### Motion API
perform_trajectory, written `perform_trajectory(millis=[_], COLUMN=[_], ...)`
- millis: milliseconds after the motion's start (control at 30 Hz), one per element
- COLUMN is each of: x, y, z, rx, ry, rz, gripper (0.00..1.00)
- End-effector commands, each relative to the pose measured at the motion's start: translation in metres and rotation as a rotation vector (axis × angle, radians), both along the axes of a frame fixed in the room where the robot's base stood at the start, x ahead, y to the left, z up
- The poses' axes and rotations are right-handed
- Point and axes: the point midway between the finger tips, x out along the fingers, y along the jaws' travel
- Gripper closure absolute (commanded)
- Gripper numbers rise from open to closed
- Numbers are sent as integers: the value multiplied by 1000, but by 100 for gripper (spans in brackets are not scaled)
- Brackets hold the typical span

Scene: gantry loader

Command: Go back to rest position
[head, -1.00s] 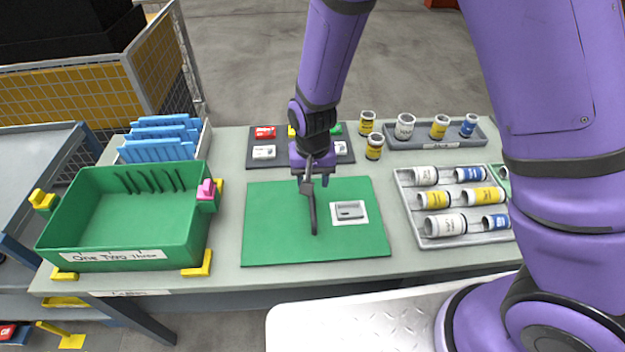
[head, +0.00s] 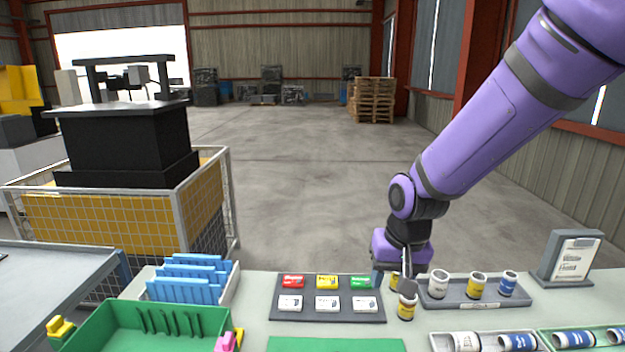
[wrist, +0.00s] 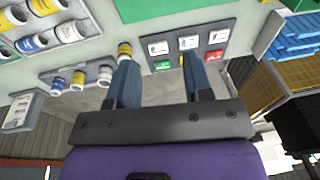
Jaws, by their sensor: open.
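My gripper (head: 398,282) hangs at the end of the purple arm above the back of the bench, just left of the grey tray of upright cans. The wrist camera looks over the bench edge, and the picture there is upside down. One yellow-labelled can (wrist: 125,50) shows behind the left finger.
A dark tray (head: 327,312) holds red, yellow, green and white blocks. The green bin (head: 120,335) and blue dividers (head: 195,275) stand at left. A can tray (head: 460,302) and a sign stand (head: 568,262) are at right. Open floor lies behind the bench.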

Motion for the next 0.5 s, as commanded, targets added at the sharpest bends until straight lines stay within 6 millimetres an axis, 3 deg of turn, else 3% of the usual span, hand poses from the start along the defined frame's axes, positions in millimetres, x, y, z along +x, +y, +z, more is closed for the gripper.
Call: perform_trajectory(millis=[33, 200, 500], x=[-4, -22, -71], y=[-10, -43, -95], z=[17, 61, 123], rx=[8, 15, 2], ry=[-22, -76, -176], rz=[-4, 1, 5], gripper=[54, 54, 54])
